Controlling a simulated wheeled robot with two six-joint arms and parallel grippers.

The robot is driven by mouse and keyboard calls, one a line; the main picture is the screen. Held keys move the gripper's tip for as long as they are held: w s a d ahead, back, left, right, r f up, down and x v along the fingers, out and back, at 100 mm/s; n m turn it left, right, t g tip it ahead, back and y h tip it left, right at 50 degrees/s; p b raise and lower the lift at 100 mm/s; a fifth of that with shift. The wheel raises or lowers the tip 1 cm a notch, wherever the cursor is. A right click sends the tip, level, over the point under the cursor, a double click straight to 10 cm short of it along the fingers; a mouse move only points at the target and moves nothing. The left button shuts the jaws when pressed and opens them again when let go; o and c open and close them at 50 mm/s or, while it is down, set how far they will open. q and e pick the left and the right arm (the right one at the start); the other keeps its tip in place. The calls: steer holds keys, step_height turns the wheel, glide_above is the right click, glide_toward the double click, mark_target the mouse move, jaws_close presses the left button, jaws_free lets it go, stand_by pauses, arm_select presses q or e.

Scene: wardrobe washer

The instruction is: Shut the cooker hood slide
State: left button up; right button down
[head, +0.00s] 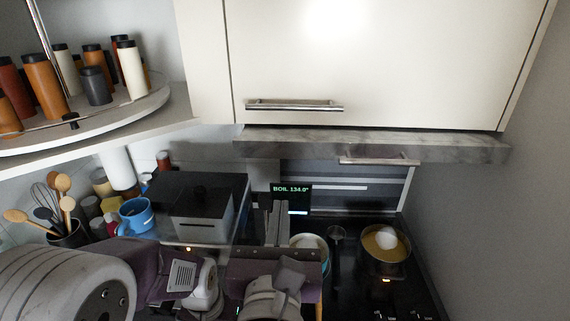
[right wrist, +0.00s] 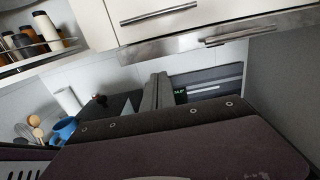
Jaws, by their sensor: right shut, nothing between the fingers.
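The cooker hood slide (head: 290,146) is a grey marbled front under a white cabinet. It stands forward of the cabinet door, with a gap above it. Its metal bar handle (head: 380,160) is on the right half. The slide also shows at the top of the right wrist view (right wrist: 165,46), with its handle (right wrist: 240,34). My right gripper (head: 277,208) is shut and empty, below and left of the handle, apart from it. Its fingers (right wrist: 157,80) point up toward the slide in the right wrist view. I cannot make out my left gripper.
The white cabinet door (head: 370,60) has its own bar handle (head: 295,105). Below are a hob with a pot (head: 386,243), a dark box-shaped appliance (head: 200,200), a blue mug (head: 136,215) and a utensil holder (head: 68,235). A round shelf (head: 140,108) holds several jars.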

steer(key=w+p, duration=0.4)
steer(key=w, duration=1)
steer(key=shift+w+a, duration=0.2)
steer(key=shift+a, duration=0.2)
steer(key=shift+f, duration=0.1)
steer(key=w+b, duration=0.2)
steer(key=w, duration=0.5)
steer(key=shift+a+f, duration=0.1)
steer(key=shift+s+r, duration=0.1)
steer(key=shift+r, duration=0.2)
steer(key=shift+f, duration=0.1)
